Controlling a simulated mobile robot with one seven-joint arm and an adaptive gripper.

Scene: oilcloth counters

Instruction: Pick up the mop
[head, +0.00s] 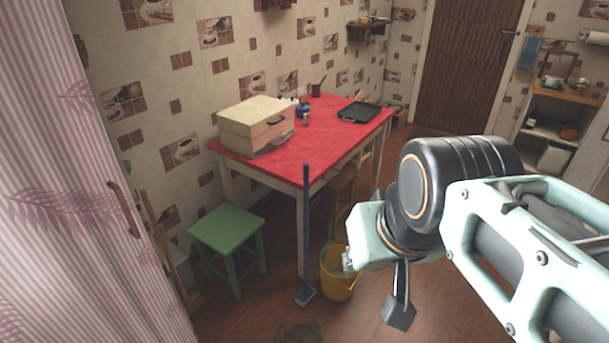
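A mop with a dark blue handle (306,225) stands upright, or nearly so, against the front edge of the red table in the head view.
A yellow bucket (341,285) stands between the mop and my gripper. A green stool (227,232) is left of the mop. The red table (330,140) holds a box (256,124) and a dark tray (359,112). A wooden pole (160,240) leans at the left wall.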

